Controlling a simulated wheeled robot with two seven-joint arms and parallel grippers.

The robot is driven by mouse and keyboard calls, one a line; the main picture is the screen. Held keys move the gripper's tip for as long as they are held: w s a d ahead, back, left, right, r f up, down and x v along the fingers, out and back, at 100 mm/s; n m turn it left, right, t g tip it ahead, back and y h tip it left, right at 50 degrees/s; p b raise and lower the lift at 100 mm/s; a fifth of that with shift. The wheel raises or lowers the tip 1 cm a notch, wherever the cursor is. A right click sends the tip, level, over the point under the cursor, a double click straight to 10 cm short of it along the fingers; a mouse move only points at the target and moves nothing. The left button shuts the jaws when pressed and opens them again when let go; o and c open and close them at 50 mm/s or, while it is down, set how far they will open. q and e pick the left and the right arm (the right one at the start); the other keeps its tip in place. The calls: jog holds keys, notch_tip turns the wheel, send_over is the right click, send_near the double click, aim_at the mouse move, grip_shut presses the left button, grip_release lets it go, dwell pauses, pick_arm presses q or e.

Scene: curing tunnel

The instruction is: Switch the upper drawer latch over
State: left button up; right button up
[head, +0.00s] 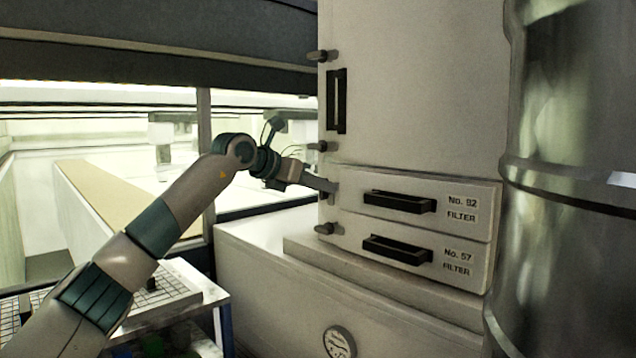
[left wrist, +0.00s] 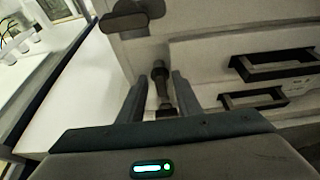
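In the left wrist view my left gripper (left wrist: 159,82) is open, one finger on each side of the dark upper drawer latch (left wrist: 159,75). I cannot tell whether a finger touches it. The lower drawer latch (head: 325,228) sticks out to the left below. My right gripper is in neither view.
Two more dark latches, upper (head: 318,56) and lower (head: 317,147), sit on the cabinet door's left edge, beside a tall handle (head: 336,101). A big metal drum (head: 570,170) stands close at right. A low table (head: 170,295) stands at lower left.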

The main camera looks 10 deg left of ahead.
pick_arm(q)
grip_shut()
jog(key=shift+n, duration=0.3)
jog(key=n+h, duration=0.2)
jog(key=n, duration=0.2)
jog(key=f+n+h, duration=0.1)
jog(key=n+h, duration=0.2)
jog(key=n, duration=0.1)
jog(key=a+n+g+h, duration=0.1)
jog(key=n+h, duration=0.1)
jog(key=n, duration=0.3)
jog(key=shift+w+f+h, duration=0.15)
jog(key=shift+w+h, duration=0.15)
jog(key=shift+w, duration=0.05)
dwell(0.4)
dwell(0.3)
